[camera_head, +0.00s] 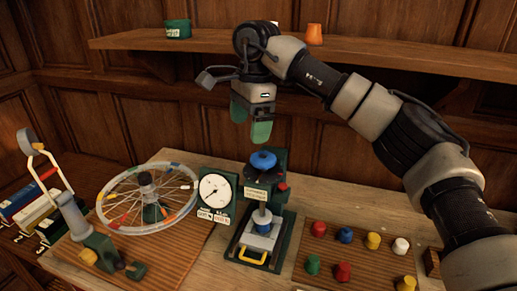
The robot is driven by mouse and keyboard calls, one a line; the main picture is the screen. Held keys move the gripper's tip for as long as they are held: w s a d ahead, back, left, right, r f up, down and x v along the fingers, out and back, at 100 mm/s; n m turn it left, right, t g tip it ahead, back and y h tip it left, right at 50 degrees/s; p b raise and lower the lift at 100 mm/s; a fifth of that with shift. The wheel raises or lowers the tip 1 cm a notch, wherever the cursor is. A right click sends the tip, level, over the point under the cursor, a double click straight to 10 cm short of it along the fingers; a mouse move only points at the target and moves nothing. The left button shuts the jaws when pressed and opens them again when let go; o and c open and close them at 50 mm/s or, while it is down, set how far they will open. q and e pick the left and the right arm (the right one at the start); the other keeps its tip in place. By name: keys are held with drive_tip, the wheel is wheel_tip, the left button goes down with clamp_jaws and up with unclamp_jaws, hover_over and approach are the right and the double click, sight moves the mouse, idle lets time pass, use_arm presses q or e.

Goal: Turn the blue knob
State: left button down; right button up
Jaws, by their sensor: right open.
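The blue knob (263,160) is a round blue handwheel on top of a green press-like stand (280,168) in the middle of the table. My right gripper (250,128) comes in from the upper right and points down. Its two green fingertips are open and empty, a little above the blue knob and slightly to its left in the picture. They do not appear to touch it. My left gripper is not in view.
A dial gauge (215,190) stands just left of the press. A spoked wheel (120,205) lies further left. A wooden board (325,262) with several coloured knobs, one of them blue (345,235), is at the right. A shelf (390,55) runs behind my right arm.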

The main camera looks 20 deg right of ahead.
sight(261, 157)
drive_tip(key=shift+h, duration=0.6)
drive_tip(key=d+f, duration=0.1)
drive_tip(key=f, duration=0.1)
drive_tip(key=f+p, duration=0.1)
drive_tip(key=f, duration=0.2)
drive_tip(key=d+f+p, duration=0.1)
drive_tip(key=f, duration=0.2)
drive_tip(key=shift+d+f, duration=0.25)
drive_tip(key=shift+d, duration=0.1)
drive_tip(key=shift+c, duration=0.4)
drive_tip(key=c, duration=0.9)
drive_tip(key=shift+o, duration=0.2)
drive_tip(key=shift+m, duration=0.3)
drive_tip(key=shift+m, duration=0.3)
